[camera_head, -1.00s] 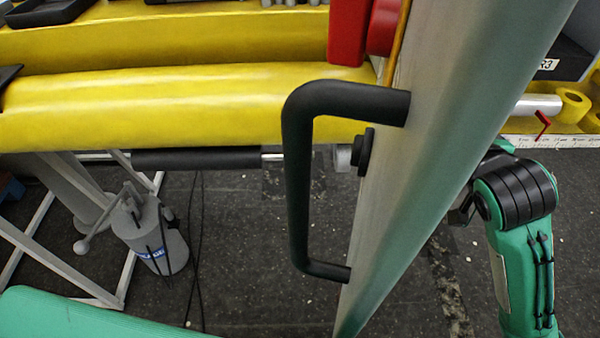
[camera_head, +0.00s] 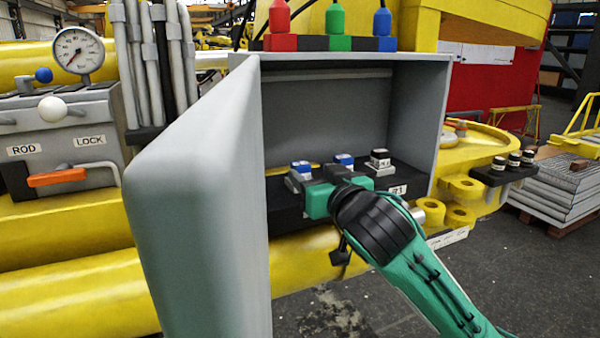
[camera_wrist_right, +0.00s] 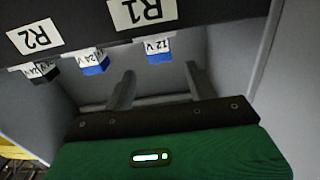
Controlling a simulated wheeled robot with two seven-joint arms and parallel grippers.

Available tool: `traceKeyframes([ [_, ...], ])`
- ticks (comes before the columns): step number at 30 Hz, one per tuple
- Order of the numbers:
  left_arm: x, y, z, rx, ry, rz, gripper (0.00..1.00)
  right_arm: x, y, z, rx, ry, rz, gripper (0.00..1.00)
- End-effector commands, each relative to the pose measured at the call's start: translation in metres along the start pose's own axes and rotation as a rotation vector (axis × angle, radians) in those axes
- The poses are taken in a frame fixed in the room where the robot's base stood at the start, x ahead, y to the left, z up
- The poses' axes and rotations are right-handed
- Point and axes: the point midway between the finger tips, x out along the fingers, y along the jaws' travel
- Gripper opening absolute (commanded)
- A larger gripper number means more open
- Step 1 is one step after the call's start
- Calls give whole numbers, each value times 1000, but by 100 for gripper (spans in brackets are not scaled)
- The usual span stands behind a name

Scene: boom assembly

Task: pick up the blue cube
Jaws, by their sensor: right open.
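Two blue cubes with white labels sit on the dark shelf inside the open grey box: a left one (camera_head: 301,166) and a middle one (camera_head: 344,160). In the right wrist view they are a blue cube marked 12 V (camera_wrist_right: 158,50), by the R1 label, and another blue cube (camera_wrist_right: 93,62), by R2. My right gripper (camera_wrist_right: 158,86) is open, its two fingers apart with nothing between them. The 12 V cube lies beyond the fingertips, roughly in line with the gap. In the head view my right gripper (camera_head: 322,178) partly hides the shelf front. My left gripper is not in view.
A black cube (camera_head: 380,158) stands right of the blue ones. The box's grey door (camera_head: 200,210) hangs open at the left, near the arm. Red, green and blue parts (camera_head: 333,30) stand on top of the box. A panel with an orange handle (camera_head: 57,177) is left.

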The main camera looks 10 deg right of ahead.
Motion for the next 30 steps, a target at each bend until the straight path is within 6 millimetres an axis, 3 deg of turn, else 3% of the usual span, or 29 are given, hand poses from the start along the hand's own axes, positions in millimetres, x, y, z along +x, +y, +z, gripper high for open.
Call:
traceKeyframes([
  [8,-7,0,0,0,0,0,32,22,0,-1,0,-1,1,56],
  [17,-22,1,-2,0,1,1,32,62,0,0,0,-1,1,56],
  [26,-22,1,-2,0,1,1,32,67,0,3,0,0,0,56],
  [30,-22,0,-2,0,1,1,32,67,0,2,0,0,0,33],
])
